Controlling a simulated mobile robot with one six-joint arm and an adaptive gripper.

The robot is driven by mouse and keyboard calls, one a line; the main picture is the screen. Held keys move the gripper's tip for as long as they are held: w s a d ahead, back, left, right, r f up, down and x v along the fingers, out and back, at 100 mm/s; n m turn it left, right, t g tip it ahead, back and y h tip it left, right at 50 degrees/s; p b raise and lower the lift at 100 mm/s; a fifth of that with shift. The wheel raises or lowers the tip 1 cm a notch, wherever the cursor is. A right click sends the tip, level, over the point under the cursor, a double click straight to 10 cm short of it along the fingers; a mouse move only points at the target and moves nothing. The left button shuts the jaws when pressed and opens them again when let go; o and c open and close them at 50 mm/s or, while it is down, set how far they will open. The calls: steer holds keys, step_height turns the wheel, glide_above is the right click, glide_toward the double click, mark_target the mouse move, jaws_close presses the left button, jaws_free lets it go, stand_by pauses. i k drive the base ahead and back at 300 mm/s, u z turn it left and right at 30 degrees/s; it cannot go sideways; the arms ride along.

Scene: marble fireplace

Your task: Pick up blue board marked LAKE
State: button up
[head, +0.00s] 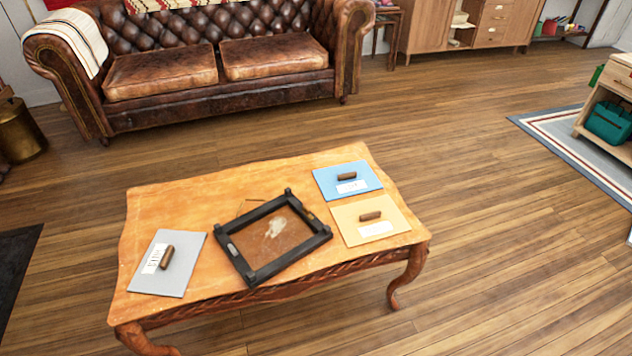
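A blue board (330,176) lies flat at the back right of the wooden coffee table (190,205). It has a brown handle (347,176) on top and a white label (351,187) near its front edge. The lettering on the label is too small to read. My gripper does not show in the head view.
A yellow board (351,229) with a handle lies just in front of the blue one. A dark frame (262,273) with a brown panel lies mid-table, and a grey board (181,281) lies at left. A leather sofa (220,112) stands behind. Wooden floor right of the table is clear.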

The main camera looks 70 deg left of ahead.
mark_target(354, 178)
steer(key=k, duration=1.7)
steer(key=u, duration=1.35)
steer(key=i, duration=1)
